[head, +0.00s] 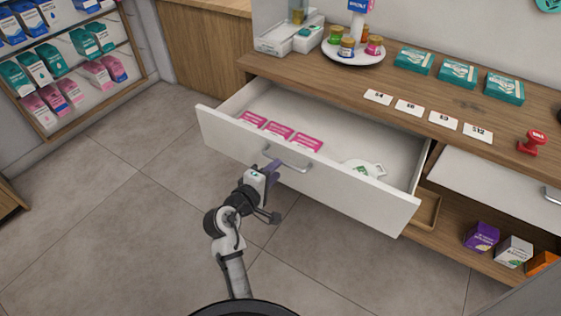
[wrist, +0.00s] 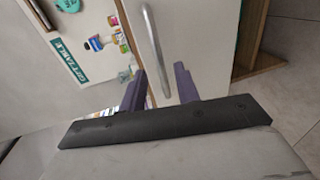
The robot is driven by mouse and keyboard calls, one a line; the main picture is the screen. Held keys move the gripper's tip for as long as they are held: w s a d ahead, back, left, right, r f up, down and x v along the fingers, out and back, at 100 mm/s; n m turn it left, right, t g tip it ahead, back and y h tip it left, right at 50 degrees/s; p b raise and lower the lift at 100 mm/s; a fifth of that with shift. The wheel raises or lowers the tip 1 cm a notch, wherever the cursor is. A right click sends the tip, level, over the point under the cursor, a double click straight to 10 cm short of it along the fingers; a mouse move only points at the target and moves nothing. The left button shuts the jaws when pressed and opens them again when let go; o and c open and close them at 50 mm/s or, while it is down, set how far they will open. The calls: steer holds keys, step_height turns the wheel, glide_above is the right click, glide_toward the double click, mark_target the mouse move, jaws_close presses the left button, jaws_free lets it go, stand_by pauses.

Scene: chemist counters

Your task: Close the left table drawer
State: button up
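The left table drawer (head: 310,168) is pulled well out from the counter, with its white front facing me. Its curved metal handle (head: 287,160) is on the middle of the front. My gripper (head: 269,172) is in front of the drawer, by the left end of the handle. In the wrist view its two purple fingers (wrist: 160,76) are spread apart with nothing held. The handle (wrist: 152,40) runs lengthwise in the gap between them against the white drawer front (wrist: 195,35). I cannot tell whether a finger touches the handle or the front.
Pink packets (head: 280,131) and a white-and-green item (head: 364,169) lie inside the drawer. The wooden counter (head: 330,85) holds teal boxes, cards and a red stamp (head: 532,142). Open floor (head: 120,230) lies to the left.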

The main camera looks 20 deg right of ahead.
steer(key=shift+x, duration=1.95)
jaws_close()
